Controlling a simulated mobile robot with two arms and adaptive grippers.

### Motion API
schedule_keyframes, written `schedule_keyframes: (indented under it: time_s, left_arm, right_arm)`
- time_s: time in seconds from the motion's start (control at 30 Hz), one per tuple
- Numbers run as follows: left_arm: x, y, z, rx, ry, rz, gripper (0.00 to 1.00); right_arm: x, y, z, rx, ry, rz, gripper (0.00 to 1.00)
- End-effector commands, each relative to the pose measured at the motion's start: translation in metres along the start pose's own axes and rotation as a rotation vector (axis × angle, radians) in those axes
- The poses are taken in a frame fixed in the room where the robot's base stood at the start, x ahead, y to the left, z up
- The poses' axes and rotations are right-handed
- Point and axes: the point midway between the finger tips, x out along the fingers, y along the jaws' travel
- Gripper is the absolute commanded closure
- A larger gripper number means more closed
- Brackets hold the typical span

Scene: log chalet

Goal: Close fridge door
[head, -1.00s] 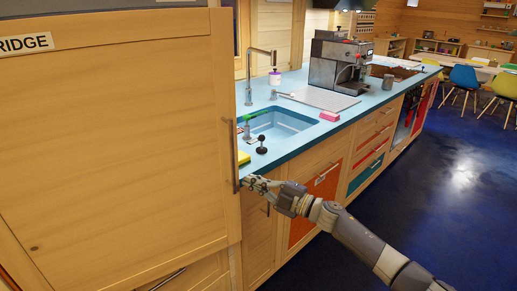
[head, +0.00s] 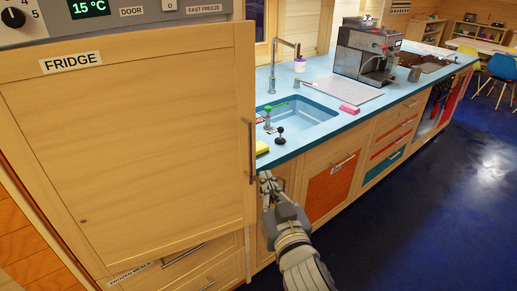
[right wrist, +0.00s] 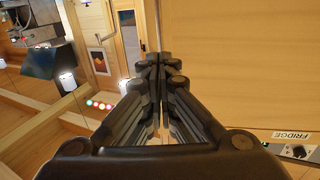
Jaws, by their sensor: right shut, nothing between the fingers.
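The fridge door (head: 150,140) is a wooden panel labelled FRIDGE, filling the left of the head view. Its vertical metal handle (head: 251,152) is near the right edge. The door looks nearly flush with the cabinet; I cannot tell whether a small gap remains. My right gripper (head: 267,180) is shut and empty, just right of the door's edge and below the handle's middle. In the right wrist view its closed fingers (right wrist: 160,65) point beside the door (right wrist: 235,70), which fills the right side. Contact cannot be told. My left gripper is not in view.
A blue counter (head: 325,95) with a sink (head: 300,118) and coffee machine (head: 365,52) runs right of the fridge. Drawers (head: 190,262) sit below the door. A control panel (head: 120,12) is above it. The dark blue floor (head: 440,190) is clear at right.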

Motion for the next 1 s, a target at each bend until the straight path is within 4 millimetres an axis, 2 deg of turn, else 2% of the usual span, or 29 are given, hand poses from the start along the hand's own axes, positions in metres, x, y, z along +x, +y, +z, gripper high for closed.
schedule_keyframes:
  time_s: [0.6, 0.8, 1.0]
  left_arm:
    - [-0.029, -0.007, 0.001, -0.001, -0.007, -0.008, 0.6]
    - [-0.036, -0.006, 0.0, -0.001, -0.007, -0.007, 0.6]
    - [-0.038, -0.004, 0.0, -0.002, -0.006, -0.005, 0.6]
  right_arm:
    - [0.1, 0.0, -0.003, -0.006, 0.002, -0.001, 1.0]
    - [0.122, 0.0, -0.002, -0.006, 0.002, -0.001, 1.0]
    - [0.132, 0.0, -0.001, -0.005, 0.002, -0.002, 1.0]
